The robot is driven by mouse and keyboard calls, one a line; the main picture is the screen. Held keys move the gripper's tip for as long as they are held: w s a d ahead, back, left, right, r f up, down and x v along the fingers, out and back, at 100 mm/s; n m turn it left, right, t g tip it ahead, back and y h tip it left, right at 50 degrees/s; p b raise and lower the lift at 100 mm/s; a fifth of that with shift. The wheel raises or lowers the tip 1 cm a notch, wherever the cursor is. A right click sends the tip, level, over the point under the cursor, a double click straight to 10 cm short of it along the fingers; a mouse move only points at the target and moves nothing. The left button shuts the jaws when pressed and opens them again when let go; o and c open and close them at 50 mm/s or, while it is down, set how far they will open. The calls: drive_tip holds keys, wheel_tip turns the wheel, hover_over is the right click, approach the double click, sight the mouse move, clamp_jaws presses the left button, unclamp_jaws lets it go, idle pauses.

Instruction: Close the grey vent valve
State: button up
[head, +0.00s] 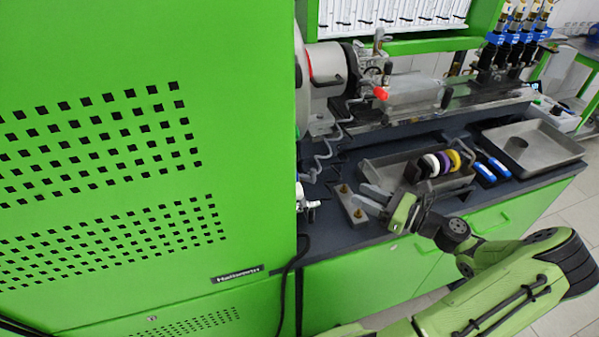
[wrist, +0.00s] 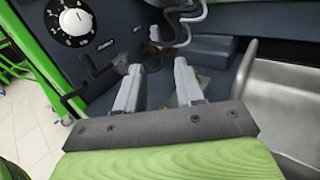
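My gripper (head: 368,198) is over the front of the dark bench top, with its two pale fingers spread apart. In the wrist view the fingers (wrist: 158,82) are open with nothing held between them. A dark grey bent lever or pipe fitting (wrist: 97,72) shows left of the fingers, on the dark panel below a dial. It may be the grey vent valve, but I cannot tell for sure, nor its setting. In the head view a small whitish fitting (head: 309,204) sticks out beside the green cabinet, left of my gripper.
A black dial with a white centre (wrist: 74,20) is on the panel. A small grey block with brass parts (head: 351,208) stands close to my fingers. A grey tray with coloured rings (head: 376,168) is behind my gripper. The green cabinet (head: 150,250) bounds the left.

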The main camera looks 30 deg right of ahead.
sight(313, 179)
drive_tip(key=shift+s+a+r+n, duration=0.1)
drive_tip(key=shift+s+r+n, duration=0.1)
drive_tip(key=shift+n, duration=0.1)
drive_tip(key=b+x, duration=0.3)
drive_tip(key=x, duration=1.2)
drive_tip(key=shift+a+r, duration=0.2)
drive_tip(key=shift+r, duration=0.05)
clamp_jaws()
